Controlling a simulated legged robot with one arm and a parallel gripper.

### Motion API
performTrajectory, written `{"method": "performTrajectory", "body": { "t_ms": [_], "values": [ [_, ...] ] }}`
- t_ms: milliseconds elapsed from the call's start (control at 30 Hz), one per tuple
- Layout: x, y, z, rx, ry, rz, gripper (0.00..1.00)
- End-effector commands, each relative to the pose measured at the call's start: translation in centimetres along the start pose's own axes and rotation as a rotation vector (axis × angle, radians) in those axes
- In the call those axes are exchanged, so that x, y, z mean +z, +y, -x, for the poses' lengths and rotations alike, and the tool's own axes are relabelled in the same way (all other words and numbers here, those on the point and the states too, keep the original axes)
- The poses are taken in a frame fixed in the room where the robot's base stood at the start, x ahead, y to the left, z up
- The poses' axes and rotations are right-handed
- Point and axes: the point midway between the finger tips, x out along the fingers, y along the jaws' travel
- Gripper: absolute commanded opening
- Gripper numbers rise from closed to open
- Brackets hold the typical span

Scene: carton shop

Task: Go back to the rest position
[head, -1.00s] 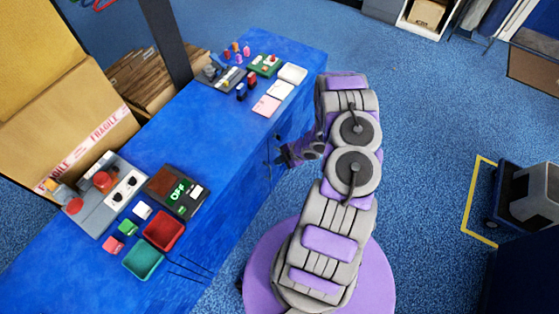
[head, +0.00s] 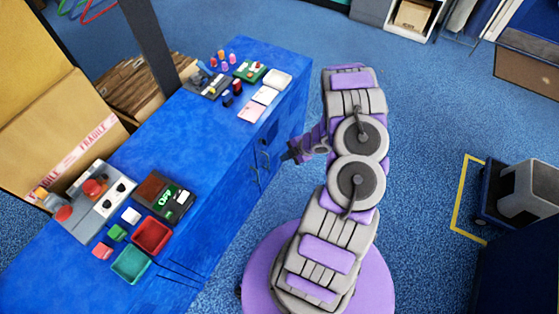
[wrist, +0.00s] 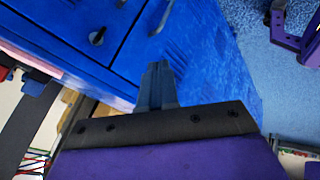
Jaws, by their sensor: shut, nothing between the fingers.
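My gripper (head: 287,156) is shut and empty in the head view. It hangs in the air beside the right side of the blue workbench (head: 195,130), at the left of my folded grey and purple arm. In the wrist view, its dark fingers (wrist: 157,85) are together at the centre, with the blue bench's front filling the background. Nothing is between the fingers.
On the bench stand a red tray (head: 151,236), a green tray (head: 131,264), a display box (head: 164,196) and a grey button panel (head: 94,201). Large cartons (head: 50,130) stand behind it. The blue floor at right is open up to a cart (head: 515,195).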

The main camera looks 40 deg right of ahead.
Motion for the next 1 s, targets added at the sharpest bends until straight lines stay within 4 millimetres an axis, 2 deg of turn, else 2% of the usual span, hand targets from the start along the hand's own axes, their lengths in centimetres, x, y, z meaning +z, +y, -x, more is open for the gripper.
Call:
{"method": "performTrajectory", "body": {
  "t_ms": [100, 367, 467, 567, 700, 800, 1000],
  "values": [
    [0.1, 0.1, 0.7, 0.000, -0.002, 0.000, 0.00],
    [-0.3, 0.2, 0.8, -0.001, -0.008, 0.002, 0.00],
    [0.2, 0.9, 1.2, -0.002, -0.040, 0.000, 0.00],
    [1.3, 2.7, 2.6, -0.004, -0.127, -0.017, 0.00],
    [2.8, 6.7, 6.2, 0.011, -0.316, -0.068, 0.00],
    [3.1, 9.7, 9.4, 0.039, -0.455, -0.121, 0.00],
    [1.1, 14.2, 16.0, 0.116, -0.685, -0.254, 0.00]
  ]
}}
